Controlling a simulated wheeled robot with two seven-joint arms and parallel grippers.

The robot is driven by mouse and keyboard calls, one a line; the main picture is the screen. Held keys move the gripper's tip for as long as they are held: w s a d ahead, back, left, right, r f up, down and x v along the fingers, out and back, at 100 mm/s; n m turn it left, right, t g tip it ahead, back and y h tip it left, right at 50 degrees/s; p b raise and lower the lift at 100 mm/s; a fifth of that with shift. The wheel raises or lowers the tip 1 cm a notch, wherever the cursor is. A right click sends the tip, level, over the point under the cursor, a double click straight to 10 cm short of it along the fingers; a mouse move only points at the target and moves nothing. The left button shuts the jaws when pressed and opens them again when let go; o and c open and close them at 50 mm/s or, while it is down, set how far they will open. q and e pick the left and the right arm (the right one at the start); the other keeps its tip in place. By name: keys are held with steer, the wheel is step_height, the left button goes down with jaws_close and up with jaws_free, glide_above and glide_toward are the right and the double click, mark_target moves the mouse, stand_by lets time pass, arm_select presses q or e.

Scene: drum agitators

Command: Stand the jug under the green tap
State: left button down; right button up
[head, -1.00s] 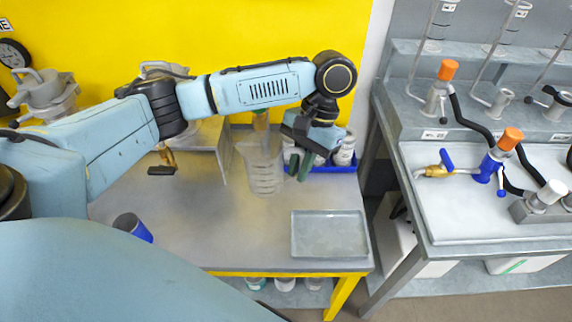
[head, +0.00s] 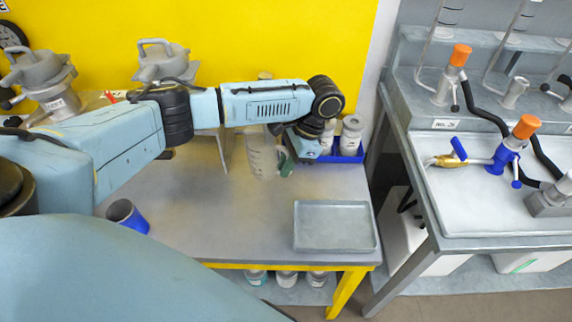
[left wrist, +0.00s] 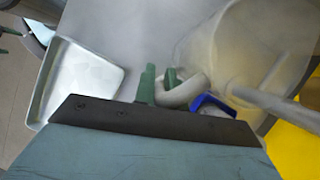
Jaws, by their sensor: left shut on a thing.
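The jug (head: 262,160) is a tall translucent vessel with measuring marks, standing upright on the grey bench beneath my left forearm. My left gripper (head: 287,162) is at its right side, with green fingertips. In the left wrist view the fingertips (left wrist: 158,85) are shut on the pale jug handle, and the clear jug (left wrist: 225,45) fills the upper right. I cannot make out a green tap; my arm covers the area behind the jug. My right gripper is not in view.
A grey tray (head: 335,247) lies at the bench's front right. A blue cup (head: 128,216) lies at the left. Bottles stand in a blue bin (head: 345,155) behind the gripper. Lidded drums (head: 163,62) stand at the back.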

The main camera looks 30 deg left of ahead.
arm_select(q)
steer(key=shift+w+a, duration=0.35)
steer(key=shift+w, duration=0.3)
steer(key=shift+w+a, duration=0.35)
steer(key=shift+w, duration=0.25)
steer(key=f, duration=0.1)
steer(key=f+b, duration=0.1)
steer(key=f, duration=0.1)
steer(key=shift+w+a+f+b, duration=0.25)
steer(key=shift+w+f+b, duration=0.05)
steer(key=shift+w, duration=0.05)
steer(key=c, duration=1.5)
jaws_free()
steer(key=shift+o, duration=0.2)
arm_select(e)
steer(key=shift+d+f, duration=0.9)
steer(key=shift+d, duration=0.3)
arm_select(q)
steer(key=shift+r, duration=0.1)
steer(key=p+v, duration=0.1)
steer(key=v, duration=1.1)
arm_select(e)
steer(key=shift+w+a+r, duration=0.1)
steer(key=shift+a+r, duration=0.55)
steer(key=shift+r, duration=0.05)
arm_select(q)
steer(key=shift+s, duration=0.1)
